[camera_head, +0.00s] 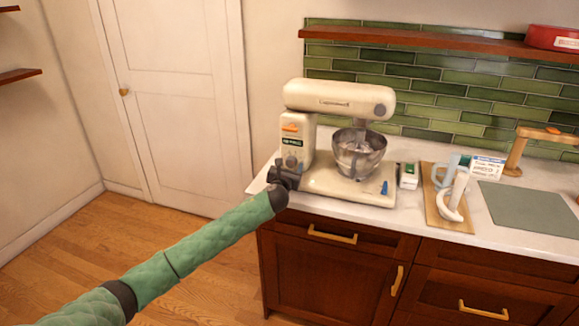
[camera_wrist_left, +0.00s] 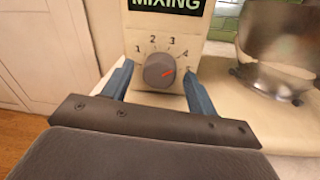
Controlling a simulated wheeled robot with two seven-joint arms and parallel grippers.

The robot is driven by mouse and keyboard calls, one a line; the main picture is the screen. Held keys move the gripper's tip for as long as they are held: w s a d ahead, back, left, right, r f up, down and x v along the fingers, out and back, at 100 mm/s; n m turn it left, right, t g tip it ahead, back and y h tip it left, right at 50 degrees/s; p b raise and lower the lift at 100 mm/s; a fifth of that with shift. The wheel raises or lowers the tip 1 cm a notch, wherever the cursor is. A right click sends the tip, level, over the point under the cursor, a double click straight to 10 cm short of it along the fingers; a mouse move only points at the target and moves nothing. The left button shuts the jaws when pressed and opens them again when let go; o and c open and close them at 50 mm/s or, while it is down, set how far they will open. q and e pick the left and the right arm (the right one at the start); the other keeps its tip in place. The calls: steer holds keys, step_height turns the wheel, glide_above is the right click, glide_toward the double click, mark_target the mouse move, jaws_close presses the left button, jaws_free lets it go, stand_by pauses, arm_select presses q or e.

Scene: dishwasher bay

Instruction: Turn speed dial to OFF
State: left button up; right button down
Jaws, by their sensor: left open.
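The cream stand mixer (camera_head: 337,95) stands on the white counter. The dial also shows small on the mixer's column in the head view (camera_head: 291,162). My left gripper (camera_wrist_left: 158,86) is open, with one blue finger on each side of the dial. I cannot tell whether the fingers touch it. No OFF marking is legible. My right gripper is out of view.
A metal bowl (camera_head: 359,153) sits under the mixer head, right of the dial. A blue lever (camera_head: 384,187) is on the mixer base. A wooden board (camera_head: 442,203) with white and light-blue items lies farther right. Open floor (camera_head: 190,262) is at the left.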

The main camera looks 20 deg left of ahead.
arm_select(q)
steer(key=shift+c, duration=0.5)
steer(key=c, duration=0.9)
